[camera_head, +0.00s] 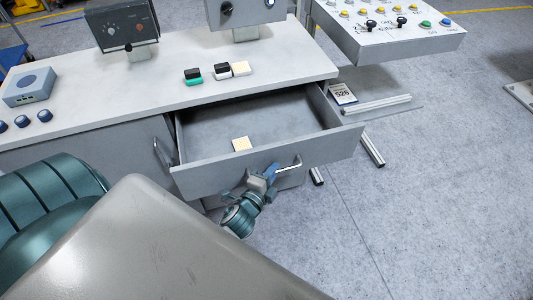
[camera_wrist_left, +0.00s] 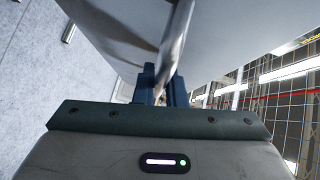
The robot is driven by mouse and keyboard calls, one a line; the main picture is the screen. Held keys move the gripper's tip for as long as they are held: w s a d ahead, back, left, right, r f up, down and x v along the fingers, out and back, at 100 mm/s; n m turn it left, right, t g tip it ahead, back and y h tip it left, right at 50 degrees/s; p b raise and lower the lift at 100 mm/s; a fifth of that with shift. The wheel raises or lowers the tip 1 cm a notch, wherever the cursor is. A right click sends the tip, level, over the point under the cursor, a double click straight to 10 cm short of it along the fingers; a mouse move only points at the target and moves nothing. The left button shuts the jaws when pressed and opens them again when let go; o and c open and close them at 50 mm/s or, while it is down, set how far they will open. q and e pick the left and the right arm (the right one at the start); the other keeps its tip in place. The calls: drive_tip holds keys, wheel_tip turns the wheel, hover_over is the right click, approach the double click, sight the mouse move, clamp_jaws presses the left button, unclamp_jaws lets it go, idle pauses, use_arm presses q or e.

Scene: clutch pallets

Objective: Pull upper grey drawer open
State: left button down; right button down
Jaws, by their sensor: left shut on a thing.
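The upper grey drawer (camera_head: 265,149) stands well out from under the workbench top, and its inside is in view. A small cream block (camera_head: 242,144) lies inside near the front panel. My left gripper (camera_head: 272,172) is shut on the drawer's bar handle (camera_head: 290,166), at the front panel. In the left wrist view the handle (camera_wrist_left: 176,45) runs between the blue fingers (camera_wrist_left: 160,90). My right gripper is not in view.
The workbench top (camera_head: 270,75) holds small blocks (camera_head: 222,71), a control box (camera_head: 122,22) and a blue-grey button box (camera_head: 30,87). A button panel (camera_head: 395,35) stands at the right. Metal profiles (camera_head: 375,105) are near the drawer's right side. The floor at the right is mostly clear.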

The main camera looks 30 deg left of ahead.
use_arm(q)
drive_tip(key=s+d, duration=0.3)
drive_tip(key=shift+d, duration=0.2)
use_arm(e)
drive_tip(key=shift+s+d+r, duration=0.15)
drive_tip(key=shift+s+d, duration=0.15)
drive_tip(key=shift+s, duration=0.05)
use_arm(q)
drive_tip(key=c, duration=1.5)
unclamp_jaws()
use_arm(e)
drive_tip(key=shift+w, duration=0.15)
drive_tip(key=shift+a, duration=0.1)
